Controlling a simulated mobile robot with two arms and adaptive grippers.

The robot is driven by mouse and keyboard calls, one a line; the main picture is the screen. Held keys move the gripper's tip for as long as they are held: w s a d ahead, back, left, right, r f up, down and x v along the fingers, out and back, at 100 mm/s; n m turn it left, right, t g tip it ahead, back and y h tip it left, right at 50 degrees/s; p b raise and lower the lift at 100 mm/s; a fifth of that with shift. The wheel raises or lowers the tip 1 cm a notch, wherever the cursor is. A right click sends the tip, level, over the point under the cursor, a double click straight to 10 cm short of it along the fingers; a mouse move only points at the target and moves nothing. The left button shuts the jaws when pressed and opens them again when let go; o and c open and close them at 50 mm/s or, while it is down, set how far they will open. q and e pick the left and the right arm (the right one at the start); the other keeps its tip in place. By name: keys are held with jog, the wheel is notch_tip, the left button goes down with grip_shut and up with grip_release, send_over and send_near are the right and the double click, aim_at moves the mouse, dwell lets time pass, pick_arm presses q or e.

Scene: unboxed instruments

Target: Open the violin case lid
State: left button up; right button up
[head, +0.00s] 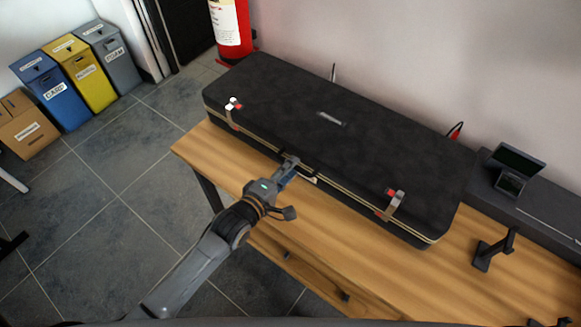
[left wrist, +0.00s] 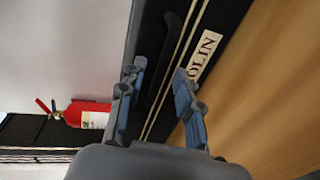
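The black violin case (head: 340,135) lies on the wooden table with its lid down; a pale seam runs along its front. Two metal latches with red parts, the left (head: 232,112) and the right (head: 393,203), are on its front edge; I cannot tell if they are undone. My left gripper (head: 289,168) is at the middle of the front edge. In the left wrist view its fingers (left wrist: 158,75) are apart, over the seam and a dark handle-like strip (left wrist: 172,45), with nothing visibly clamped. Contact is unclear. A white label (left wrist: 203,55) is partly hidden by a finger. My right gripper is not seen.
The wooden table (head: 480,285) has free room in front of the case. A black stand (head: 494,248) stands on its right, and a dark box (head: 530,208) is behind. A red fire extinguisher (head: 230,25) is behind the case's left end. Coloured bins stand far left.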

pick_arm(q)
jog(key=shift+w+d, duration=0.15)
jog(key=shift+w, duration=0.1)
grip_shut()
jog(key=shift+f, duration=0.1)
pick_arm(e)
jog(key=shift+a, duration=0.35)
